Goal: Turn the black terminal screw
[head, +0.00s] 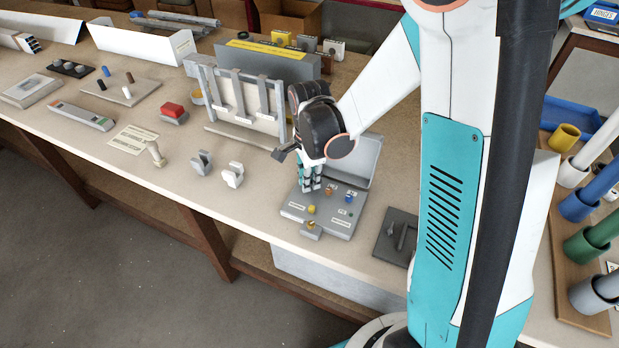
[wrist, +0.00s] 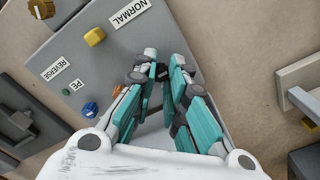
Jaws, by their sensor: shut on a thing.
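The grey terminal box (head: 335,222) sits near the table's front edge, its lid (head: 363,160) standing open behind. A yellow screw (head: 311,209), an orange-brown one (head: 329,191) and a blue one (head: 348,198) show on its face. They show in the wrist view too: yellow (wrist: 94,37), orange-brown (wrist: 117,91), blue (wrist: 90,109). My gripper (head: 311,185) points down at the left back part of the box. In the wrist view its fingers (wrist: 164,64) are closed together on something dark, apparently the black terminal screw, mostly hidden between them.
A brass piece (head: 311,230) sits at the box's front edge. A dark plate with a lever (head: 398,238) lies to the right. A frame with hooks (head: 240,98) stands behind on the left, and two light clips (head: 232,174) lie left of the box.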

